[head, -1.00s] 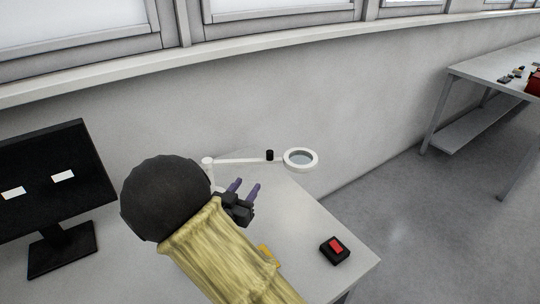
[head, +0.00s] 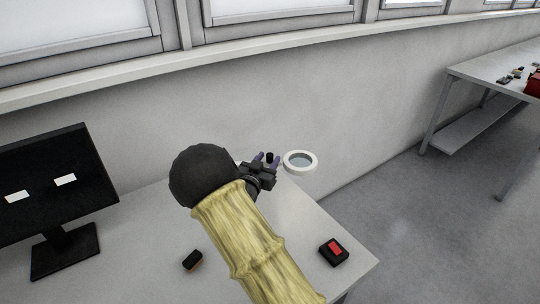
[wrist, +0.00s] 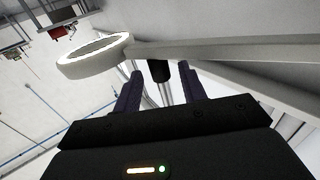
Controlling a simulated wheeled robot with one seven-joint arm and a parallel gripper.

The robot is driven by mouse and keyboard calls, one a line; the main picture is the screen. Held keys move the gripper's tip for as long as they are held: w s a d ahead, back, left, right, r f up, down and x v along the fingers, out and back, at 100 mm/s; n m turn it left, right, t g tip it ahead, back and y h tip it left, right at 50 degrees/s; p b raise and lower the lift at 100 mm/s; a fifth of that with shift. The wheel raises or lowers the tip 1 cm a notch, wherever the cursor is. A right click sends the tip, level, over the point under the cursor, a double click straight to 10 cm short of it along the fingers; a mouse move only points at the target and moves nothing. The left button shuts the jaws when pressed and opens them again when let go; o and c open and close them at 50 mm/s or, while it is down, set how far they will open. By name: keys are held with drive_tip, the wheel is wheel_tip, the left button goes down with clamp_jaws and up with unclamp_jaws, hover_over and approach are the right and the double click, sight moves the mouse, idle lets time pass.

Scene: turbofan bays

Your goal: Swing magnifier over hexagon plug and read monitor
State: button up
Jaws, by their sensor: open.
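The magnifier is a white ring lens (head: 300,162) on a thin white arm at the back of the table. It also shows in the wrist view (wrist: 95,55), with its arm (wrist: 225,50) running right. A black knob (head: 269,157) stands on that arm near the ring. My gripper (head: 267,157) is open at the knob. In the wrist view the knob (wrist: 160,71) appears between my two purple fingers (wrist: 159,84); I cannot tell whether they touch it. The monitor (head: 42,190) at left has a dark screen with two white patches. I cannot identify a hexagon plug.
A black box with a red top (head: 333,252) sits at the table's right front. The grey wall (head: 330,100) is close behind. Another table (head: 500,70) stands far right.

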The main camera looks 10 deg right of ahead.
drive_tip(key=shift+x, duration=1.25)
clamp_jaws()
drive_tip(key=shift+a, duration=0.1)
